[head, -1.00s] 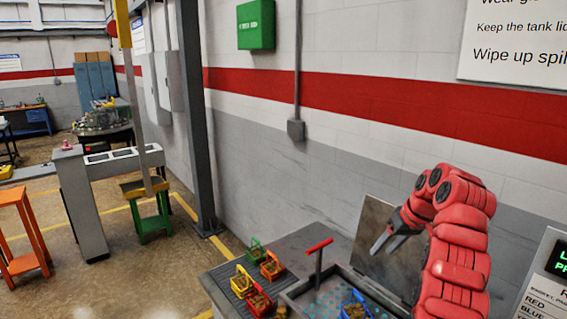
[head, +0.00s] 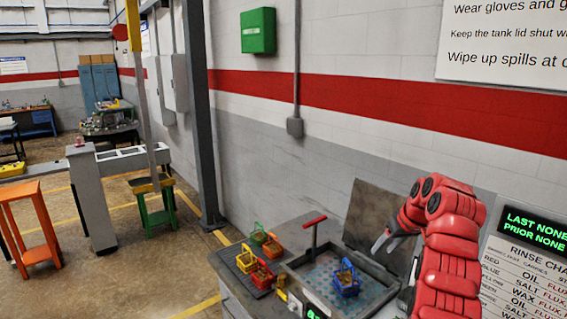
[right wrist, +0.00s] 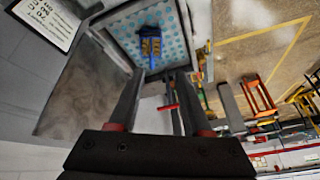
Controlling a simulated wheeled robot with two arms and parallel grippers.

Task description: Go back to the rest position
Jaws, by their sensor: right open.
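My right gripper (head: 384,242) is raised above the rinse tank at the right of the head view. It also shows in the right wrist view (right wrist: 160,82), with its fingers apart and nothing between them. A blue basket (head: 347,279) sits inside the tank (head: 318,290) on the dotted floor, below and apart from the gripper; the right wrist view shows it too (right wrist: 150,42). My left gripper is not in view.
Green, orange, yellow and red baskets, including a red one (head: 262,278), stand left of the tank. A red-handled post (head: 314,235) rises at its edge. The tank lid (head: 371,215) stands open against the wall. An orange stool (head: 36,225) stands on open floor.

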